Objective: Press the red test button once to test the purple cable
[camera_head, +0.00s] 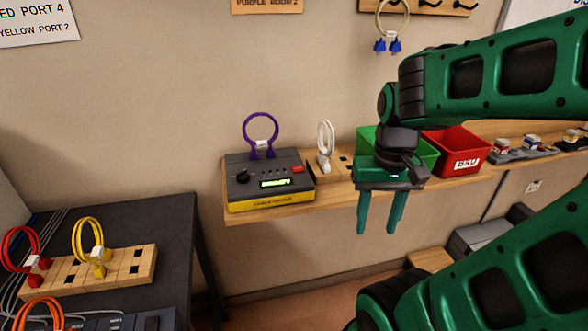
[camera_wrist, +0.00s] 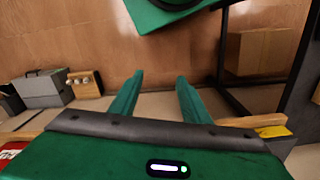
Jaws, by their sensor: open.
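The cable tester (camera_head: 270,180) is a dark grey box with a yellow front, a black knob and a lit green display (camera_head: 275,183); the display text is too small to read. The red test button (camera_head: 297,169) is at the right of its top face. The purple cable (camera_head: 261,135) stands as a loop with both plugs at the tester's back edge. My gripper (camera_head: 380,220) is open and empty, pointing down in front of the shelf, to the right of the tester and apart from it. Its two green fingers also show in the wrist view (camera_wrist: 160,98).
A white cable (camera_head: 325,145) stands in a wooden block beside the tester. Green (camera_head: 425,150) and red (camera_head: 463,148) bins sit behind and right of my gripper on the wooden shelf (camera_head: 300,211). Red, yellow and orange cables are at left. A blue-plugged cable (camera_head: 390,40) hangs on the wall.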

